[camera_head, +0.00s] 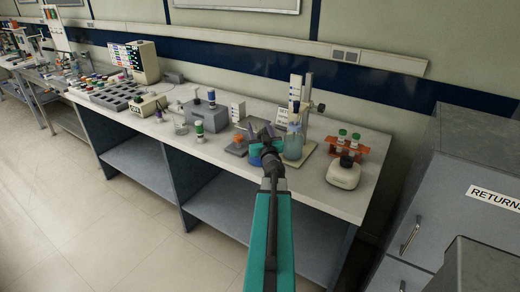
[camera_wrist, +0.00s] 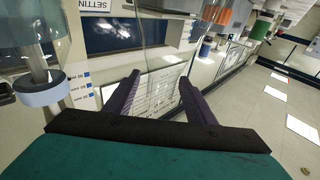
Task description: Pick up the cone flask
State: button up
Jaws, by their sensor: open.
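The cone flask (camera_head: 293,146) appears as a clear glass vessel with bluish contents, upright on the bench beside a stand. My gripper (camera_head: 268,132) is just left of it in the head view, above the bench front. In the wrist view my gripper (camera_wrist: 160,88) has its two purple fingers apart, with nothing clamped between them. A clear glass shape (camera_wrist: 165,38) lies ahead of and partly between the fingers; it seems to be the flask. Its outline is faint, and I cannot tell whether a finger touches it.
A stand with a sign (camera_head: 284,115) is close behind the flask. An orange tube rack (camera_head: 347,146) and a white round-topped device (camera_head: 343,173) stand to the right. A grey block with an orange top (camera_head: 237,146) is to the left. Grey cabinets (camera_head: 445,190) flank the bench.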

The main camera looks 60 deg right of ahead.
jog(key=shift+p+x, duration=0.35)
jog(key=shift+x, duration=0.95)
grip_shut()
